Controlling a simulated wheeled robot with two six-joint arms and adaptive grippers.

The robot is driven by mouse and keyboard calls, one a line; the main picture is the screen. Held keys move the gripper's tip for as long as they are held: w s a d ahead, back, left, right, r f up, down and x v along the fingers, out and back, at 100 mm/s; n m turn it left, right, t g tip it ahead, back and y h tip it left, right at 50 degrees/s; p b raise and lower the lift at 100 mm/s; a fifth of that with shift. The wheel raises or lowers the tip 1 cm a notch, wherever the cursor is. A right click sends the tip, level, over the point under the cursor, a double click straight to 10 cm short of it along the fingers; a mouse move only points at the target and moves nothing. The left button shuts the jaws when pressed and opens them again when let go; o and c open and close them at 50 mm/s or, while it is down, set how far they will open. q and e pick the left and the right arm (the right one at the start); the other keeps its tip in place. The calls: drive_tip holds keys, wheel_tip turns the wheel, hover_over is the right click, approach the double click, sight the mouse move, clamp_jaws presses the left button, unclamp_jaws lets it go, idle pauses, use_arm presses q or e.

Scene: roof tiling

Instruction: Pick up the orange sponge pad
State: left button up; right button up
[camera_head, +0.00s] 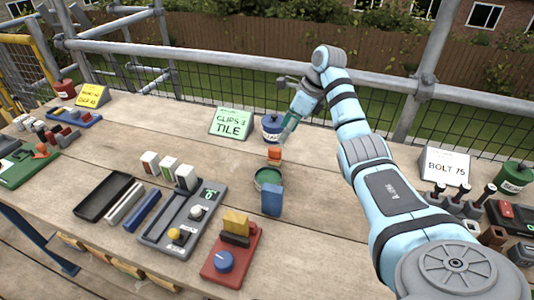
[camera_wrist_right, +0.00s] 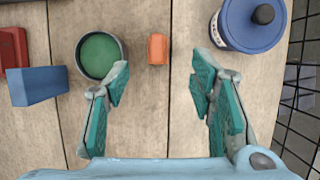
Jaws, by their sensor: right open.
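The orange sponge pad (camera_head: 274,155) is a small orange block standing on the wooden bench, behind the round green pot (camera_head: 268,178). In the right wrist view the pad (camera_wrist_right: 157,49) lies ahead of my right gripper, roughly in line with the gap between its fingers. My right gripper (camera_wrist_right: 160,80) is open with nothing between its green fingers. In the head view my right gripper (camera_head: 287,131) is above the bench, just behind and to the right of the pad, not visibly touching it. My left gripper is not in view.
A blue block (camera_head: 271,201) stands in front of the green pot. A red tray (camera_head: 231,258) and a grey tray (camera_head: 155,236) lie nearer.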

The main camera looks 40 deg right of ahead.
sight(278, 149)
drive_tip(key=f, duration=0.3)
drive_tip(key=a+f+b, duration=0.1)
drive_tip(key=f, duration=0.1)
drive_tip(key=x, duration=0.4)
drive_tip(key=b+x, duration=0.1)
drive_tip(key=x, duration=0.1)
drive_tip(key=shift+w+r, duration=0.15)
drive_tip(key=shift+w, duration=0.2)
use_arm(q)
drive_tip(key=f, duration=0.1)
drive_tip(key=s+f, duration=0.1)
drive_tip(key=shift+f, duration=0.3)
use_arm(e)
drive_tip(key=shift+r, duration=0.1)
drive_tip(key=shift+c, duration=0.6)
